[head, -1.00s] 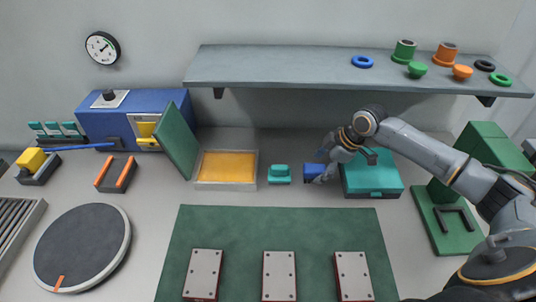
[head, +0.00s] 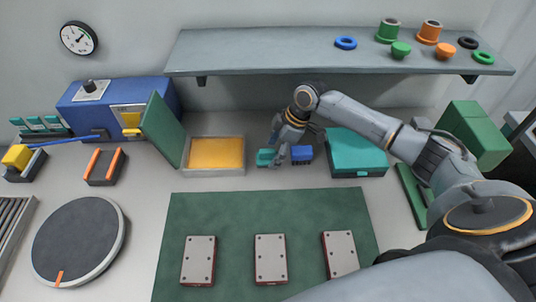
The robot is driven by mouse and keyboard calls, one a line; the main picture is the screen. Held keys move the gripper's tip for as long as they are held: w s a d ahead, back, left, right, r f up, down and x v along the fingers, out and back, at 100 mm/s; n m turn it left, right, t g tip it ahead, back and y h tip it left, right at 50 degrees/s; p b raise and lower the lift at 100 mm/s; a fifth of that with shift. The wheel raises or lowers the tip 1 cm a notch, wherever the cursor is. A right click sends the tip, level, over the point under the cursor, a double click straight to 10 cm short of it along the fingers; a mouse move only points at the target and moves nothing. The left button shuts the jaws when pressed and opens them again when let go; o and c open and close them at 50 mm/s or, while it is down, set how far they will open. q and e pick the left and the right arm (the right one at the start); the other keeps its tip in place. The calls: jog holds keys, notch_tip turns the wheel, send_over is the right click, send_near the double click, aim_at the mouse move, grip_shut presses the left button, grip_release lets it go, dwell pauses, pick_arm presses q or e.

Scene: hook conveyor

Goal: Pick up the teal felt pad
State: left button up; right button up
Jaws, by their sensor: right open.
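The teal felt pad (head: 264,158) is a small block on the grey table, right of the yellow-filled tray. My right gripper (head: 277,157) is open and points down at the pad's right side, partly covering it. I cannot tell whether a finger touches the pad. A similar blue pad (head: 301,155) lies just right of the gripper. My left gripper is not in view.
A teal case (head: 355,150) stands to the right and the yellow-filled tray (head: 215,170) to the left. A green mat (head: 210,215) with several metal plates lies in front. A shelf (head: 260,50) with rings and cups hangs above.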

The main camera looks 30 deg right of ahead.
jog(key=shift+w+a+f+p, duration=0.1)
jog(key=shift+w+a+p, duration=0.15)
jog(key=shift+a, duration=0.25)
jog(key=shift+w+a+f+p, duration=0.1)
jog(key=shift+a+p, duration=0.1)
jog(key=shift+a, duration=0.25)
jog(key=shift+f, duration=0.25)
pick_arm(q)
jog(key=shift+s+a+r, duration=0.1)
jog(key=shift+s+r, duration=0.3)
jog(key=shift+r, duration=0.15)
pick_arm(e)
jog(key=shift+f, duration=0.1)
jog(key=shift+d, duration=0.1)
jog(key=shift+c, duration=1.3)
jog(key=c, duration=1)
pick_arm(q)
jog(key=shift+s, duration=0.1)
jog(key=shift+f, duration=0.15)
